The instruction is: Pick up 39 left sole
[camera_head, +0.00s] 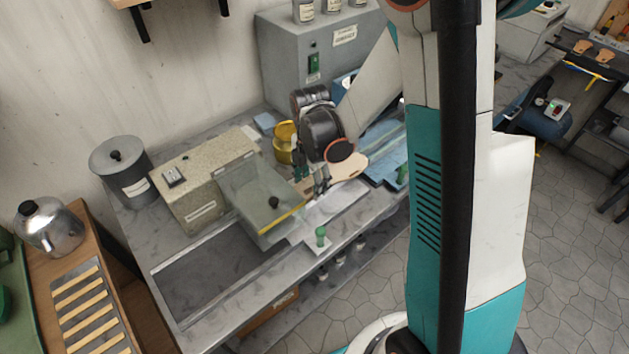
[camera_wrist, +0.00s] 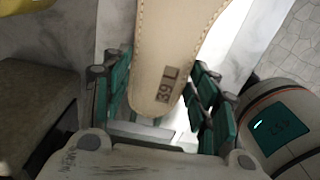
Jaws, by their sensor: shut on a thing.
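The 39 left sole (camera_wrist: 172,55) is a tan leather piece with a stitched edge and the mark "39 L" near its rounded end. In the wrist view it lies between the two green-padded fingers of my gripper (camera_wrist: 160,105), which is shut on it. In the head view the sole (camera_head: 349,167) shows as a pale shape beside my gripper (camera_head: 322,182), over the workbench. Part of the sole is hidden behind my wrist in the head view. I cannot tell there how far it is above the bench.
A beige machine with a clear cover (camera_head: 262,203) stands left of my gripper. A yellow container (camera_head: 284,143) is behind it. A blue mat (camera_head: 382,150) lies to the right. A small green-topped item (camera_head: 320,237) stands near the bench's front edge. A grey cabinet (camera_head: 285,60) stands at the back.

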